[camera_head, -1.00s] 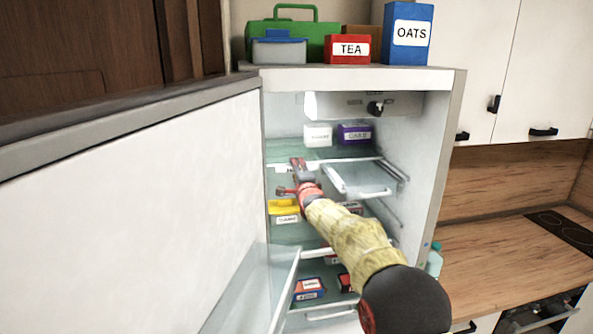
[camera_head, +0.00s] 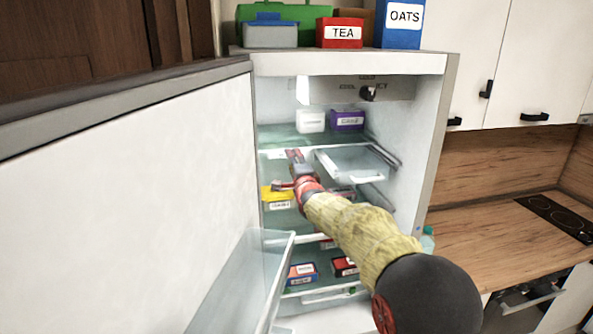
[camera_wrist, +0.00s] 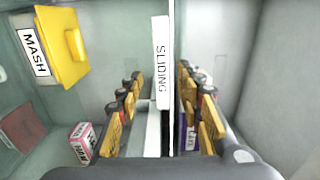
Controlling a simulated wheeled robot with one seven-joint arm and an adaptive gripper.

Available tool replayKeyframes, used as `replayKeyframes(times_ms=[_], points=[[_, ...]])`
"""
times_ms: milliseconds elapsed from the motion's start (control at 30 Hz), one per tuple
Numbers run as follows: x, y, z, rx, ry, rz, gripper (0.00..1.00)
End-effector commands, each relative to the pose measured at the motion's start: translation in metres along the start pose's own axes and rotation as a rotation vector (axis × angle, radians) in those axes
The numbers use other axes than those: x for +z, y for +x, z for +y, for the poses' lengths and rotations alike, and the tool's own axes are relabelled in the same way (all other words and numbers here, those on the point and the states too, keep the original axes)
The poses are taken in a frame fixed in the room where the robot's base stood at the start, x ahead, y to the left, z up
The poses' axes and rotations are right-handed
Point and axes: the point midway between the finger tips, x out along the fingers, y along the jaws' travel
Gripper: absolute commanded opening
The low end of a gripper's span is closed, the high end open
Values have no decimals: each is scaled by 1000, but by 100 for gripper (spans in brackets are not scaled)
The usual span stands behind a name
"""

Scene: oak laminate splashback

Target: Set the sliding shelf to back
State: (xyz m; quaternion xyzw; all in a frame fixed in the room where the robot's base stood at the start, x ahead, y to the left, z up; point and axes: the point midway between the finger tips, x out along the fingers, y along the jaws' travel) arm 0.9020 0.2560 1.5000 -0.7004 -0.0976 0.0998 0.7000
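The sliding shelf (camera_head: 272,155) is a pale glass shelf in the open fridge, with a white front edge. Its label strip reading SLIDING shows in the wrist view (camera_wrist: 162,62). My gripper (camera_head: 287,171) is at this front edge, one finger above and one below it. In the wrist view my gripper (camera_wrist: 160,105) has its fingers spread on both sides of the edge, with a visible gap on the left side. The edge is closer to the right fingers; whether it touches them I cannot tell.
A white box (camera_head: 310,121) and a purple box (camera_head: 347,120) stand at the back of the upper level. A yellow container (camera_head: 278,194) is below my gripper. The open fridge door (camera_head: 120,200) bounds the left.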

Motion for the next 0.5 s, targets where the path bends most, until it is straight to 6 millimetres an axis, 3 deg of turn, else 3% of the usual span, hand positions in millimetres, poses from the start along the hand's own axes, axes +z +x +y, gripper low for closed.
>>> replayKeyframes(times_ms=[200,500], points=[[0,-34,1,2,0,0,36],[0,-58,2,3,0,0,36]])
